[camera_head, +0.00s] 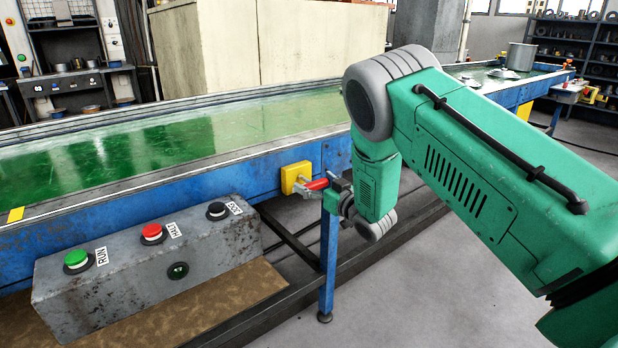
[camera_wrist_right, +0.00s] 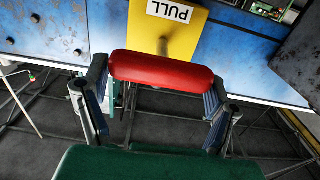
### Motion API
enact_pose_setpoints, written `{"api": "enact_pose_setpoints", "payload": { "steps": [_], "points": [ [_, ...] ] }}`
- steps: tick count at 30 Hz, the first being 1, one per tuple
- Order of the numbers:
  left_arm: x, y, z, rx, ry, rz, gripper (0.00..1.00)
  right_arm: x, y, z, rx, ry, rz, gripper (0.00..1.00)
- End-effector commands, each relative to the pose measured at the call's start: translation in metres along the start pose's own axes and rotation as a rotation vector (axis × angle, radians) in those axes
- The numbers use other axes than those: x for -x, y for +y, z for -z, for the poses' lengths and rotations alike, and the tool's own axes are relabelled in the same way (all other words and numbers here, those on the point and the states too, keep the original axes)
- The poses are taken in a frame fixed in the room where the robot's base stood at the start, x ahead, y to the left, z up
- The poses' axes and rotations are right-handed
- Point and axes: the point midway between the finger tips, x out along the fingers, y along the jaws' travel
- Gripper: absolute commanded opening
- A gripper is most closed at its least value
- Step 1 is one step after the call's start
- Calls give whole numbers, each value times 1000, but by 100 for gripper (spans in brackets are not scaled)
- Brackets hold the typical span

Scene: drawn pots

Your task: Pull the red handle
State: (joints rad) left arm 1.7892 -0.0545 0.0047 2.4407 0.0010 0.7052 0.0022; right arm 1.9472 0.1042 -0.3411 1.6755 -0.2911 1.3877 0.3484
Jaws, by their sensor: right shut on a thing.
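The red handle (camera_head: 317,184) sticks out from a yellow plate (camera_head: 293,176) on the blue side of the conveyor. My right gripper (camera_head: 322,185) is shut on the handle, one finger at each end of the bar. In the wrist view the gripper (camera_wrist_right: 158,84) spans the bar. My left gripper is not in view.
A grey control box (camera_head: 150,262) with green RUN, red HALT and black buttons stands left of the handle. The green conveyor belt (camera_head: 150,145) runs behind. A blue leg (camera_head: 328,262) stands below the handle. A pot (camera_head: 521,56) is at the far right.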

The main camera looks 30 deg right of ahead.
Motion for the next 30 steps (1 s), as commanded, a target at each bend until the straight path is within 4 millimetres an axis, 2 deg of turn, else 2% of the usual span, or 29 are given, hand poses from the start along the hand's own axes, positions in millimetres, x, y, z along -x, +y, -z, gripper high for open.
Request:
{"api": "enact_pose_setpoints", "payload": {
  "steps": [1, 8, 9, 10, 21, 26, 30],
  "points": [
    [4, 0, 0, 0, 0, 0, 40, 7, -1, -5, -2, -17, 0, 27],
    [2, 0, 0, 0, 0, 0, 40, 8, -2, -8, -1, -18, 3, 27],
    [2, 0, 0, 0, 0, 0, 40, 8, -3, -8, -1, -18, 3, 89],
    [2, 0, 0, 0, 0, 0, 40, 7, -2, -8, -1, -18, 3, 98],
    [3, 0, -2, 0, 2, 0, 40, 12, -2, -4, 0, -10, 1, 98],
    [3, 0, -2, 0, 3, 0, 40, 36, -1, -4, -3, -13, 0, 98],
    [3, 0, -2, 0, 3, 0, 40, 67, 0, -5, -4, -14, -1, 98]
  ]
}}
